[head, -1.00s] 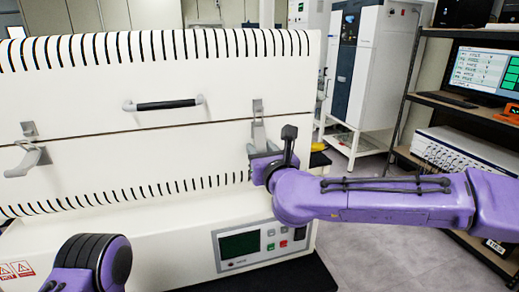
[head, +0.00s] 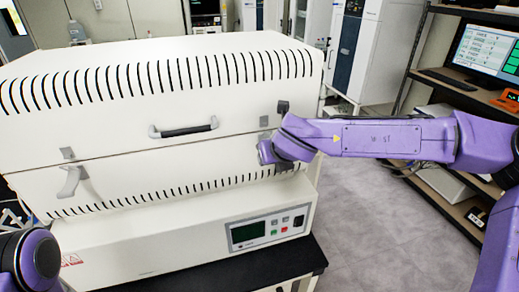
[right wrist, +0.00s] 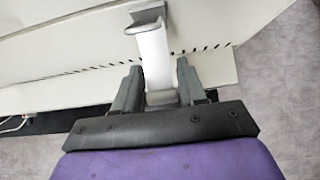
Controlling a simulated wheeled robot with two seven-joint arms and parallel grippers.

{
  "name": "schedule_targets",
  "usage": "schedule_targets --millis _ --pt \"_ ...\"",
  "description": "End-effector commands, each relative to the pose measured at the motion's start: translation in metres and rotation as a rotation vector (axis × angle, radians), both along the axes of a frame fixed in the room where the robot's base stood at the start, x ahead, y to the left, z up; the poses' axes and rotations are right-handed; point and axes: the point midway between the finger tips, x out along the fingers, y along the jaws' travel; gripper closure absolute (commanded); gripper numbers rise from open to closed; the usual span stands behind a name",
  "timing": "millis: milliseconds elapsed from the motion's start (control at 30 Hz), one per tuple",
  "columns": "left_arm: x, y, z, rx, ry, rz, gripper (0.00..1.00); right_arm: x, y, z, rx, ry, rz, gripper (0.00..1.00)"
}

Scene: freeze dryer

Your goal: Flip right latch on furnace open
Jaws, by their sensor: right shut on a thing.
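The white furnace (head: 120,128) fills the left and middle of the head view, its lid seam running across the front. My right gripper (head: 266,153) is at the right end of that seam and hides most of the right latch there. In the right wrist view, the silvery right latch (right wrist: 152,52) runs up between the two dark fingers of my gripper (right wrist: 158,85), which is shut on its lower part. I cannot tell whether its top end is hooked. The left latch (head: 72,181) sticks out below its catch plate (head: 67,154). My left gripper is out of view.
A black lid handle (head: 185,131) sits on the upper furnace front. A control panel (head: 268,228) is below on the base. Shelves with a monitor (head: 483,62) stand at the right. Grey floor (head: 370,225) is clear between the shelves and furnace.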

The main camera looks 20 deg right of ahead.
Motion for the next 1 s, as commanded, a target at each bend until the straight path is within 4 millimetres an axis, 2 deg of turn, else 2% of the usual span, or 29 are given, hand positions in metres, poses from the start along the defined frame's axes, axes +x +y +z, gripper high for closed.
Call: schedule_targets --millis 400,1000 --pt "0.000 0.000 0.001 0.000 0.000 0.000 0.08 -0.001 0.001 0.015 0.000 0.226 0.002 1.00" --pt "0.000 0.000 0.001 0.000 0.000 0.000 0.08 -0.001 0.001 0.018 0.002 0.277 0.002 1.00"
